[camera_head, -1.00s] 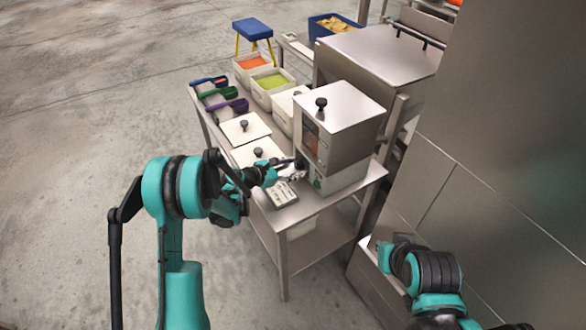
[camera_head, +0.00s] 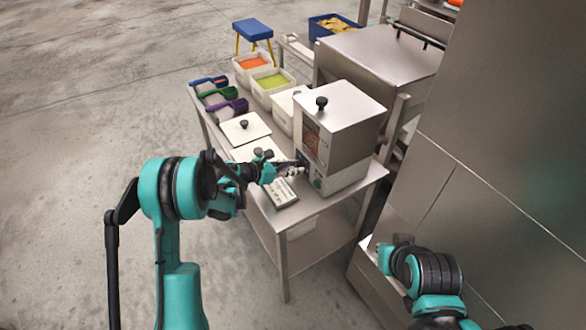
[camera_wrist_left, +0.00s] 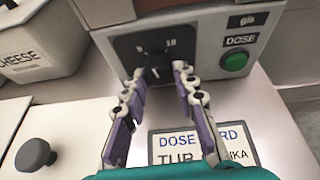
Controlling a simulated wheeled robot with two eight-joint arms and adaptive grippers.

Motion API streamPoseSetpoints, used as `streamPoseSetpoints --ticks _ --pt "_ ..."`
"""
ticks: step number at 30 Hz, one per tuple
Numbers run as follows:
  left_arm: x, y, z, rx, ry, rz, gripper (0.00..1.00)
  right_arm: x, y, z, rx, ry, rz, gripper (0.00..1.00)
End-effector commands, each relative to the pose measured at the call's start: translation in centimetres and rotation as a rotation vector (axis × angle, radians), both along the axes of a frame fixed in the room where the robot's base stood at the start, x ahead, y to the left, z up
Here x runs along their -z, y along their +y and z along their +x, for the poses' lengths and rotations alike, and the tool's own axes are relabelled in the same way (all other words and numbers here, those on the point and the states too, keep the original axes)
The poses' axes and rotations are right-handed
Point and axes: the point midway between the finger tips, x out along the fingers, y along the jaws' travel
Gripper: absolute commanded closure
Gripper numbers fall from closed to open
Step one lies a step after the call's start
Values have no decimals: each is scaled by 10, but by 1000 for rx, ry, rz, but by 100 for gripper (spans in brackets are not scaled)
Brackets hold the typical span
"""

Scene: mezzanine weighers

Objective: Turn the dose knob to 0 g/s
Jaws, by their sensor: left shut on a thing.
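The dose knob (camera_wrist_left: 157,72) is on a black dial plate (camera_wrist_left: 140,48) on the front of the steel weigher (camera_head: 345,120). Its white pointer line stands nearly upright in the left wrist view. Dial figures, including a 10, show above it; the lower dial is hidden by my fingers. My left gripper (camera_wrist_left: 158,74) is shut on the knob, one finger on either side. In the head view my left gripper (camera_head: 292,168) reaches the weigher's front from the left, and the knob is too small to make out. My right gripper is not clearly in view.
A green button (camera_wrist_left: 235,62) under a DOSE label is right of the dial. A dose card (camera_head: 280,192) lies on the table below it. Lidded bins (camera_head: 245,128), one marked CHEESE (camera_wrist_left: 40,45), stand to the left. Scoops (camera_head: 215,92) and open tubs (camera_head: 270,90) are farther back.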

Motion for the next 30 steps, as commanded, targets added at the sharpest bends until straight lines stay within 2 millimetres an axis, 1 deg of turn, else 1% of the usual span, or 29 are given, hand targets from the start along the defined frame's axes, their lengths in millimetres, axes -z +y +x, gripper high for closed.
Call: streamPoseSetpoints --ticks 30 --pt "4 3 5 1 778 -566 100 46 0 0 0 0 0 100"
